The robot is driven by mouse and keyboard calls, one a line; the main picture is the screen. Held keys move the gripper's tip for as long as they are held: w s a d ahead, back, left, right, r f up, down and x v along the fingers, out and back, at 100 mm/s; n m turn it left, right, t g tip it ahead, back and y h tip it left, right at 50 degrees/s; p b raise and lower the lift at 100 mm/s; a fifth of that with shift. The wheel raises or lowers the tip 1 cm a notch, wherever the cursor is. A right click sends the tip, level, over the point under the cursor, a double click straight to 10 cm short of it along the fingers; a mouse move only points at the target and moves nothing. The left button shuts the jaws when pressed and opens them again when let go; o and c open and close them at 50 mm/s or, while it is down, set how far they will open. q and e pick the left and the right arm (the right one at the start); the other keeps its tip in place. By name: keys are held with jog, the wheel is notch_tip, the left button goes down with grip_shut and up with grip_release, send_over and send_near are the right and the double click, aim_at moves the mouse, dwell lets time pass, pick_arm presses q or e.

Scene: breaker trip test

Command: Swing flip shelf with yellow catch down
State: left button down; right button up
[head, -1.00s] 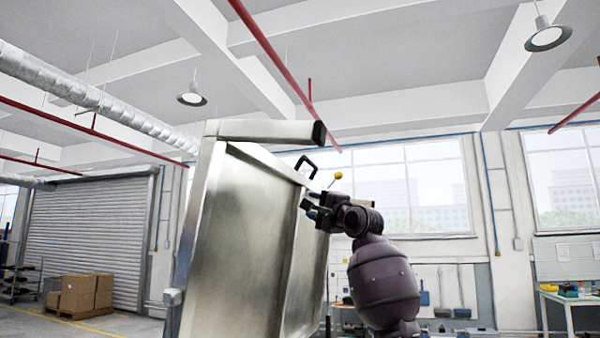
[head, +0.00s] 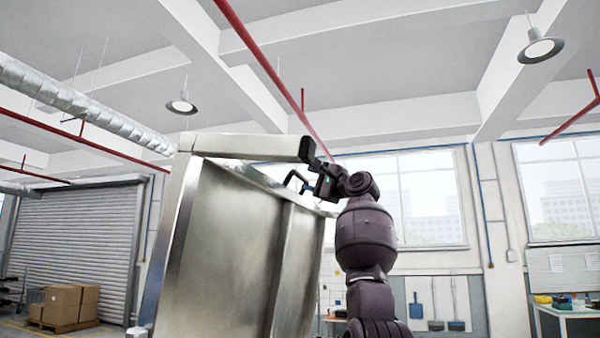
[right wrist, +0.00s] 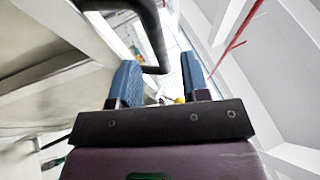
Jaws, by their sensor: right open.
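The flip shelf (head: 228,235) is a brushed steel panel that stands raised and tilted in the head view. A dark bent handle (head: 293,177) is at its upper edge; it also shows in the right wrist view (right wrist: 153,35). My right gripper (head: 318,186) is beside the handle, on its right. In the right wrist view its blue fingers (right wrist: 161,78) are open, with the handle's lower bend showing between them; I cannot tell whether they touch it. The yellow catch (right wrist: 180,100) shows as a small spot beyond the jaws, and is hidden in the head view. My left gripper is out of view.
A steel bar (head: 250,147) with a black end cap juts over the shelf's top, close to my right wrist. Cardboard boxes (head: 65,304) stand far left by a roller door (head: 75,235). A workbench (head: 565,308) is far right.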

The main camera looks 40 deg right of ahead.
aim_at(303, 178)
jog(key=shift+p+x, duration=1)
jog(key=shift+x, duration=1.5)
jog(key=shift+d+f, duration=0.1)
jog(key=shift+f, duration=0.05)
grip_shut()
